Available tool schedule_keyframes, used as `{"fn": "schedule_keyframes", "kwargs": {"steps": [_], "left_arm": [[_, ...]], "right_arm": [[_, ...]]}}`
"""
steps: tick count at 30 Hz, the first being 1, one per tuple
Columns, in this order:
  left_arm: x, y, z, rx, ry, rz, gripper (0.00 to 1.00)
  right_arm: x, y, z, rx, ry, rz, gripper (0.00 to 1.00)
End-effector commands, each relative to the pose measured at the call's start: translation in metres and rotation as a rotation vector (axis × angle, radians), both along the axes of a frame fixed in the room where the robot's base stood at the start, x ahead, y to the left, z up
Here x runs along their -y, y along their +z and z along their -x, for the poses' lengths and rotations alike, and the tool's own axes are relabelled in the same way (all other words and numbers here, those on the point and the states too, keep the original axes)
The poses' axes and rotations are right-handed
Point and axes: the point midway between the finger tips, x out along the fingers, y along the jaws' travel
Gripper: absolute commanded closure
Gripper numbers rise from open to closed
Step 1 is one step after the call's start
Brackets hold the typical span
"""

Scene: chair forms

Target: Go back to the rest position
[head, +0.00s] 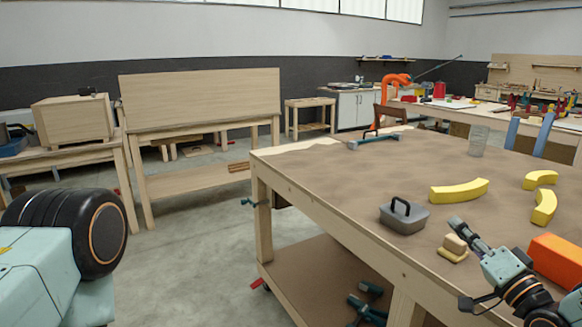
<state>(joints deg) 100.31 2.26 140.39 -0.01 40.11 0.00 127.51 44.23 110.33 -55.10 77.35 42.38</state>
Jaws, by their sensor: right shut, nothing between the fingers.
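My right gripper (459,226) is above the right part of the worktable (330,185), its arm coming in from the lower right. Its fingers are shut and empty. A small block on a yellow base (453,249) is just below and beside the fingertips; I cannot tell whether they touch. A long yellow curved form (459,192) lies behind the gripper. Two shorter yellow curved forms (540,179) (544,207) lie to the right. An orange block (556,260) is right of my right arm, partly hidden. My left gripper is out of view; part of my left arm shows at lower left.
A grey box with a black handle (403,217) stands near the table's front edge. A clear jar (478,141) and a bar clamp (373,141) are farther back. Tools lie on the lower shelf (320,275). Open floor (215,245) lies left of the table.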

Motion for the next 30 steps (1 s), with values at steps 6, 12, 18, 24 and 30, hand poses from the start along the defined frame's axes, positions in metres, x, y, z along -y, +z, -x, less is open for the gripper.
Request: {"fn": "schedule_keyframes", "kwargs": {"steps": [6, 12, 18, 24, 30], "left_arm": [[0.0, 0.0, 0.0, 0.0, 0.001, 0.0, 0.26], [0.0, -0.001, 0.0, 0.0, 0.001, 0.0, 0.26], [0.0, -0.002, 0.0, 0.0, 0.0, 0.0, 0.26], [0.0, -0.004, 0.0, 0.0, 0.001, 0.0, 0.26], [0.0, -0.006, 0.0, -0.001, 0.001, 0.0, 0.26]], "right_arm": [[0.007, -0.031, -0.003, -0.105, -0.079, 0.139, 1.0], [-0.008, -0.088, 0.011, -0.325, -0.11, 0.264, 1.0], [-0.043, -0.167, 0.059, -0.612, -0.056, 0.417, 1.0], [-0.079, -0.252, 0.153, -0.955, 0.071, 0.6, 1.0], [-0.101, -0.308, 0.271, -1.272, 0.223, 0.767, 1.0]]}}
